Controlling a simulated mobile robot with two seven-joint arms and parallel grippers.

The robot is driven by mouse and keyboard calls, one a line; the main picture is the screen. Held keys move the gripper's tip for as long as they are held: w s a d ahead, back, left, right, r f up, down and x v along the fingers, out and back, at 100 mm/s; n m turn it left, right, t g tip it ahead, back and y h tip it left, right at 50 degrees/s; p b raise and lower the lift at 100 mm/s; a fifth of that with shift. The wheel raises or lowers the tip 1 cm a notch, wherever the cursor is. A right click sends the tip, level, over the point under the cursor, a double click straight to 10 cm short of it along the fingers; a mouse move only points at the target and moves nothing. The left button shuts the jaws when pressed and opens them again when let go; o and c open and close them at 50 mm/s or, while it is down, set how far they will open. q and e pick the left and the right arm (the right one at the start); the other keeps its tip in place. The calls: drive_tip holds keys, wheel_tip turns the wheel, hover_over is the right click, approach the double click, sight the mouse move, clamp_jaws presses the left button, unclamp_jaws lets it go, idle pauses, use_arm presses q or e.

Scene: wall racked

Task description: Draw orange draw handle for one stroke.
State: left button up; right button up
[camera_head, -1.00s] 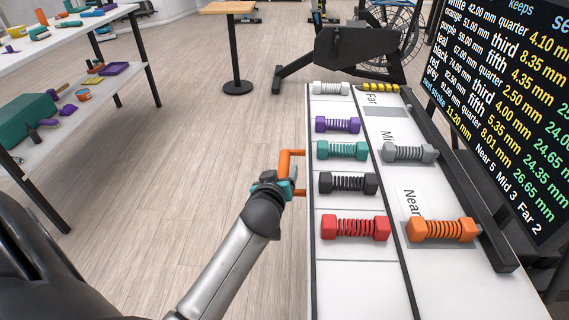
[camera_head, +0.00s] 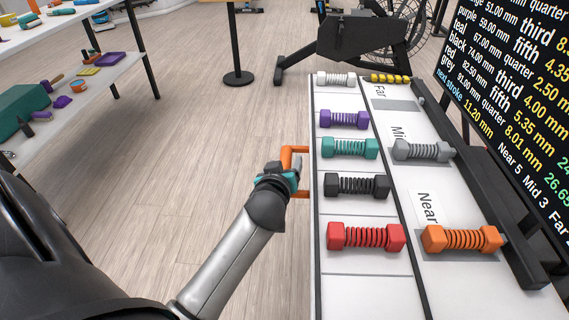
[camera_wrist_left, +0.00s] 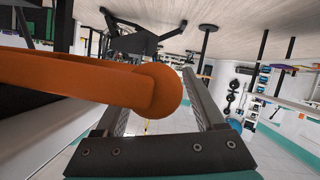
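An orange U-shaped draw handle (camera_head: 288,157) sticks out from the left edge of the white table. My left gripper (camera_head: 290,180) is at this handle, covering its middle part. In the left wrist view the orange handle (camera_wrist_left: 150,90) crosses in front of the left finger, and its rounded end lies between the fingers. The left gripper's fingers (camera_wrist_left: 155,105) stand wide apart, with a narrow gap between the rounded end and the right finger. Contact with the left finger is hidden. My right gripper is not in view.
The table (camera_head: 365,288) carries white, purple, teal, black and red spring pieces in a left column. A grey piece (camera_head: 422,151) and an orange piece (camera_head: 462,240) lie on the right. A dark text screen (camera_head: 510,90) stands at right. The floor left of the table is clear.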

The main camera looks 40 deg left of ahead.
use_arm(q)
clamp_jaws()
idle(0.3)
idle(0.6)
idle(0.5)
